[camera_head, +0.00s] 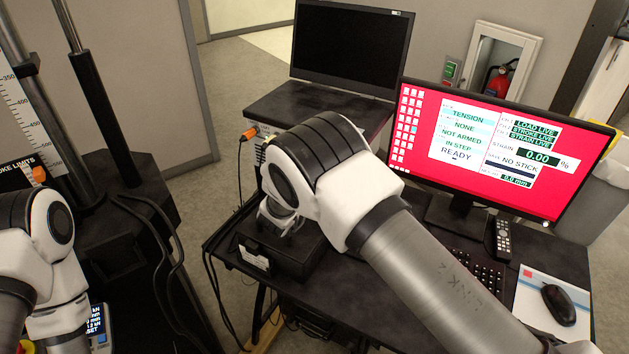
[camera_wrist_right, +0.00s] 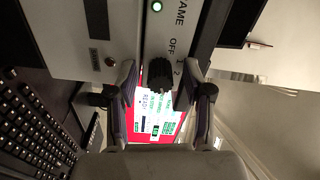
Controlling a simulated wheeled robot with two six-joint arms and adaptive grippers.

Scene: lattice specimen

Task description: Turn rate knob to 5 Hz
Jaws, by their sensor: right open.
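In the right wrist view, a dark ribbed knob (camera_wrist_right: 159,75) sticks out from a light grey panel (camera_wrist_right: 70,35). The marks "OFF" and "2" show beside it; no 5 mark is readable, and I cannot tell where the knob points. My right gripper (camera_wrist_right: 161,84) is open, with one finger on each side of the knob and no clear grip on it. In the head view my right arm hides the knob, and only part of the right gripper (camera_head: 280,215) shows below the wrist. My left arm is at the left edge; its gripper is out of frame.
A monitor with a red screen (camera_head: 415,155) reads "READY" and "NOT ARMED". A dark monitor (camera_head: 350,45) stands behind. A keyboard (camera_head: 478,272), remote (camera_head: 502,238) and mouse (camera_head: 558,304) lie on the desk. A green lamp (camera_wrist_right: 157,6) glows on the panel. Cables hang left of the desk.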

